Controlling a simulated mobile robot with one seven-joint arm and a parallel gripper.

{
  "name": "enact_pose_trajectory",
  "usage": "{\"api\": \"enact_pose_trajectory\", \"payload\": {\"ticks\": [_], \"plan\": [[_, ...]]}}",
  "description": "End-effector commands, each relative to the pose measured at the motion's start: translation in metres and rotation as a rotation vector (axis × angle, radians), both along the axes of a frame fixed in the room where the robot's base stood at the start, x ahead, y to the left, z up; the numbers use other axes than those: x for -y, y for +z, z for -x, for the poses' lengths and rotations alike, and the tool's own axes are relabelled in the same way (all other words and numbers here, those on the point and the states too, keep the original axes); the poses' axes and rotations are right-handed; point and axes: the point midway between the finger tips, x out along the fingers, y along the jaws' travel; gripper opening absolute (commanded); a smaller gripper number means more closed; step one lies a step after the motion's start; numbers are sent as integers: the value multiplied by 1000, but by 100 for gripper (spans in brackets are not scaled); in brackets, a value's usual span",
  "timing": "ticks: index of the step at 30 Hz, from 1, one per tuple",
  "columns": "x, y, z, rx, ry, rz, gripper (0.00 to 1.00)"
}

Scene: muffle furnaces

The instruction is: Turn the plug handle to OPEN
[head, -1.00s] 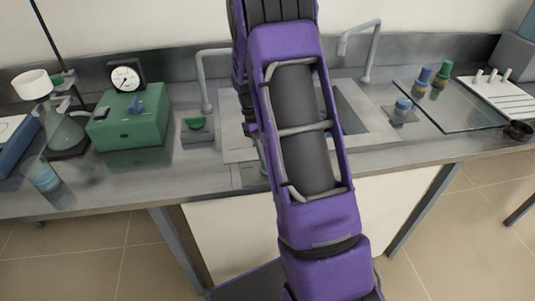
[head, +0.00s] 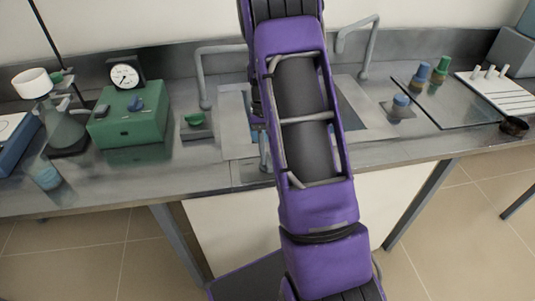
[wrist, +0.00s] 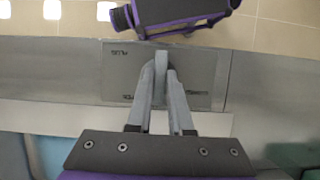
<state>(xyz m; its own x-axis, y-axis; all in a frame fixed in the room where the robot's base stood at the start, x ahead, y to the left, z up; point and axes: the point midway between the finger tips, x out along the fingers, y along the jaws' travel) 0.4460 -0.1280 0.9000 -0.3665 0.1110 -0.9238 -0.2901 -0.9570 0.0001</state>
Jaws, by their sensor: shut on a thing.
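The plug handle (wrist: 161,58) is a small pale grey piece in the wrist view, between my fingertips. My gripper (wrist: 161,72) is shut on it, with its two grey fingers angled together. A grey metal label plate (wrist: 200,66) lies around and behind the handle. Its small markings appear upside down and are too small to read with certainty, so the handle's setting cannot be told. In the head view my purple arm covers much of the sink area, and the handle cannot be made out there.
The sink (head: 234,128) has curved taps (head: 203,75) behind it. A green box with a dial (head: 130,120) and a flask (head: 66,128) stand left. A glass plate (head: 455,105) and capped bottles (head: 421,75) are at the right. The front bench edge runs below.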

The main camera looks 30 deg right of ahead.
Motion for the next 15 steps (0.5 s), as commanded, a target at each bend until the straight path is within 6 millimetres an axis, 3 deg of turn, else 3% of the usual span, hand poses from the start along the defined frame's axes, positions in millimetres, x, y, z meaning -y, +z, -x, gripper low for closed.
{"api": "enact_pose_trajectory", "payload": {"ticks": [8,9,14,15], "plan": [[0,0,-1,3,-4,0,0],[0,1,-1,3,-4,0,20],[0,0,-1,2,-2,0,49],[0,0,0,2,-2,0,49]]}}
